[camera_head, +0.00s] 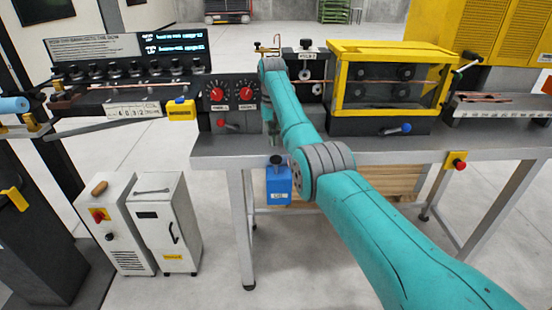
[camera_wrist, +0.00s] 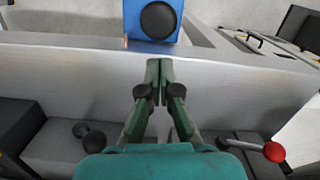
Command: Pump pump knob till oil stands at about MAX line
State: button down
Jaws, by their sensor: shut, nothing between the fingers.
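The blue oil box (camera_head: 278,187) hangs at the front edge of the bench, with a pale label on its front. Its black pump knob (camera_head: 276,160) stands on top. In the wrist view the round knob (camera_wrist: 158,20) shows from above on the blue box (camera_wrist: 132,24), at the top of the picture. My gripper (camera_wrist: 159,66) is shut and empty, its fingertips over the bench's metal front edge, short of the knob and apart from it. In the head view my arm hides part of the gripper. I cannot make out the oil level or a MAX line.
The grey bench (camera_head: 350,146) spans the middle. Behind the gripper stand a panel with red dials (camera_head: 231,93) and a yellow-framed machine (camera_head: 388,84). A red-knobbed lever (camera_wrist: 273,152) shows at lower right in the wrist view. Open floor lies in front of the box.

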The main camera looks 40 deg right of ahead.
notch_tip(320, 180, up, 8)
jog(key=shift+w+d, duration=0.15)
jog(key=shift+w, duration=0.2)
dwell(1.5)
